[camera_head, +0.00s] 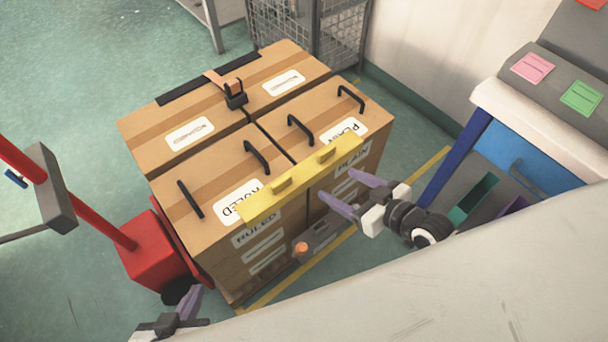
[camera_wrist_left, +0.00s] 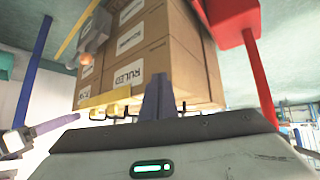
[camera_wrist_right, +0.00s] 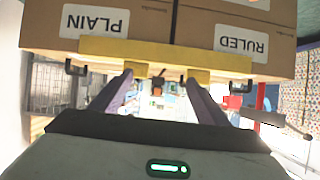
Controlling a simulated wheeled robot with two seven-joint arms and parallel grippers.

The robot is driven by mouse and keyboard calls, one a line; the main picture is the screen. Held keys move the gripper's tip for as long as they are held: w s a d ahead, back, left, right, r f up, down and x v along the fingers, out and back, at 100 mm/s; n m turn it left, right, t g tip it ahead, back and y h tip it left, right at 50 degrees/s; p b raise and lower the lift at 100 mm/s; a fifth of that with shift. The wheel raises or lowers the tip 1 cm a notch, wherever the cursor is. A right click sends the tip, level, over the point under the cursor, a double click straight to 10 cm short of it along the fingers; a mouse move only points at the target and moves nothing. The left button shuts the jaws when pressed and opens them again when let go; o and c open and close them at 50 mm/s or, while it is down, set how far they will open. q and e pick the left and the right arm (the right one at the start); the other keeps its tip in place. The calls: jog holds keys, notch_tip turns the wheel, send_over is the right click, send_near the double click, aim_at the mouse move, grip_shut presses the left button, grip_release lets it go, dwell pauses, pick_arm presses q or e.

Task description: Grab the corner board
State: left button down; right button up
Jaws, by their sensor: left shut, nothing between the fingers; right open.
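The corner board is a long yellow angled strip (camera_head: 303,188) with two raised handles, lying along the front top edge of the stacked boxes. It also shows in the right wrist view (camera_wrist_right: 165,52) and, partly, in the left wrist view (camera_wrist_left: 105,99). My right gripper (camera_head: 343,192) is open in front of the board's right half. In the right wrist view its two fingers (camera_wrist_right: 158,92) are apart, with nothing between them, and point toward the board. My left gripper (camera_head: 190,302) is shut and empty, low at the left, apart from the board. Its closed fingers show in the left wrist view (camera_wrist_left: 158,95).
Cardboard boxes (camera_head: 165,225) marked RULED and PLAIN carry black handles and a black buckle (camera_head: 235,95) on top. A red pallet truck (camera_head: 155,250) stands at the left. A pale surface (camera_head: 470,285) fills the lower right, below a blue drawer unit (camera_head: 520,165).

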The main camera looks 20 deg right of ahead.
aim_at(329, 153)
jog(key=shift+t, duration=0.5)
jog(key=w, duration=0.2)
jog(key=w+d+b, duration=0.1)
jog(key=w, duration=0.1)
jog(key=w+d, duration=0.1)
jog(key=w, duration=0.2)
jog(key=shift+w+d+f+b, duration=0.1)
jog(key=shift+d+f+b, duration=0.15)
jog(key=shift+b, duration=0.1)
jog(key=b+x, duration=0.1)
jog(key=x, duration=0.4)
jog(key=shift+d+b, duration=0.15)
jog(key=shift+b, duration=0.2)
jog(key=shift+w+f, duration=0.2)
jog(key=shift+w, duration=0.25)
jog(key=shift+c, duration=1.1)
jog(key=c, duration=1.1)
pick_arm(q)
jog(key=f, duration=0.2)
jog(key=s+f, duration=0.1)
jog(key=shift+f, duration=0.35)
pick_arm(e)
jog(key=shift+r, duration=0.1)
